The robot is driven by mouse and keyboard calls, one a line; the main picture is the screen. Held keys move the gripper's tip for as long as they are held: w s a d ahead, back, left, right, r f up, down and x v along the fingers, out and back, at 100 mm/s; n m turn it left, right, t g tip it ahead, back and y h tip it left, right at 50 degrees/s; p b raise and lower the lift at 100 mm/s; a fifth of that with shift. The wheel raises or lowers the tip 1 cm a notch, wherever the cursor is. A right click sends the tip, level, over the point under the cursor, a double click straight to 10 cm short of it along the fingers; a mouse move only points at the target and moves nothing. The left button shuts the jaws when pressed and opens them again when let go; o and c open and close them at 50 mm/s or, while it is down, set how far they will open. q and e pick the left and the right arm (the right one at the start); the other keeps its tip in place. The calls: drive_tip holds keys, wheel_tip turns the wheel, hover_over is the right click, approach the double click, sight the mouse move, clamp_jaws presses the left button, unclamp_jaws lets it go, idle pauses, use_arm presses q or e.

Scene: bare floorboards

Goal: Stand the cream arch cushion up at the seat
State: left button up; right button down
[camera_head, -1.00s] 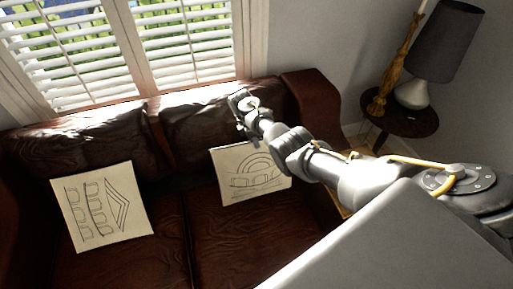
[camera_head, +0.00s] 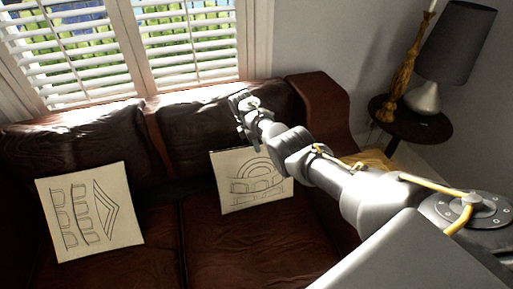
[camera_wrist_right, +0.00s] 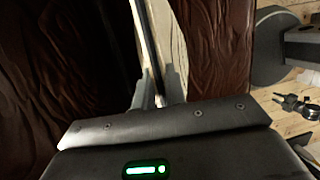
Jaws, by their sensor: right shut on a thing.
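The cream arch cushion (camera_head: 250,186), square with rounded arches drawn in dark lines, stands leaning at the right seat of the brown leather sofa (camera_head: 240,250). My right gripper (camera_head: 243,128) is at its top edge and shut on it. In the right wrist view the cushion (camera_wrist_right: 172,45) shows nearly edge-on between the fingers (camera_wrist_right: 158,98). Whether its lower edge rests on the seat is hard to tell. My left gripper is not in view.
A second cream cushion (camera_head: 92,212) with arches and a pediment leans on the left seat. The sofa's right arm (camera_head: 325,105) rises beside my forearm. A side table (camera_head: 432,130) with a lamp (camera_head: 456,45) stands at the right. A shuttered window (camera_head: 185,45) is behind.

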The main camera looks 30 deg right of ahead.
idle(0.3)
drive_tip(key=c, duration=1.4)
unclamp_jaws()
drive_tip(key=shift+o, duration=0.2)
drive_tip(key=v, duration=1.1)
drive_tip(key=shift+s+d+f, duration=0.1)
